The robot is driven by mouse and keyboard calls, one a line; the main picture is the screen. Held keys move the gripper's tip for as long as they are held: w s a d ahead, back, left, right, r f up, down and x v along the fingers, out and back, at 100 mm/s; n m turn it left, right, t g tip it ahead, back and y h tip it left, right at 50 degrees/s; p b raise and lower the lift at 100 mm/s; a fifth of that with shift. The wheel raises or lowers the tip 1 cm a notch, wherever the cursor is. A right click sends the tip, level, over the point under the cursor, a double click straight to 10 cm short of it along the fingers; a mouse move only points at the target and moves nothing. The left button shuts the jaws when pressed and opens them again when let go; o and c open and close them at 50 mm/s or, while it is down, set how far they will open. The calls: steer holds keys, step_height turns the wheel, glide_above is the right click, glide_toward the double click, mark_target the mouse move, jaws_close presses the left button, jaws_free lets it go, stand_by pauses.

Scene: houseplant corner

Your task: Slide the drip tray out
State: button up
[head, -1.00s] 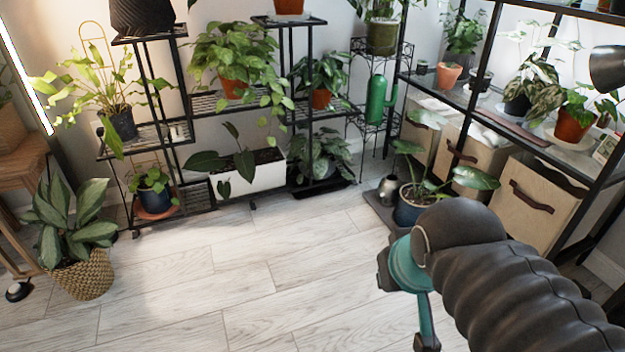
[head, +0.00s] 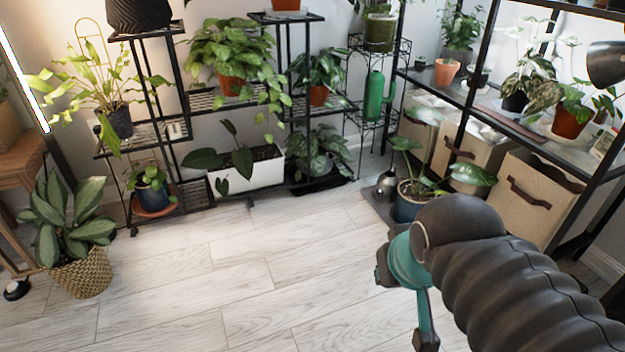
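A thin black tray (head: 320,185) lies on the floor under the right part of the black plant stand, with a leafy potted plant above it. It looks like the drip tray, and its back part is hidden by the plant and stand. A flat grey tray or mat (head: 374,206) lies under a blue pot (head: 409,205) to its right. My arm, black with teal parts, reaches in from the lower right, well in front of both. I cannot make out my gripper's fingers.
A white planter (head: 255,176) and a plant in a terracotta saucer (head: 153,208) stand left of the black tray. A metal watering can (head: 386,184) and fabric bins (head: 535,200) are at right. A basket plant (head: 84,273) stands at left. The middle floor is clear.

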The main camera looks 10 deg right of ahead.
step_height(320, 180, up, 11)
steer(key=p, duration=1.1)
steer(key=shift+r, duration=0.1)
steer(key=shift+s, duration=0.1)
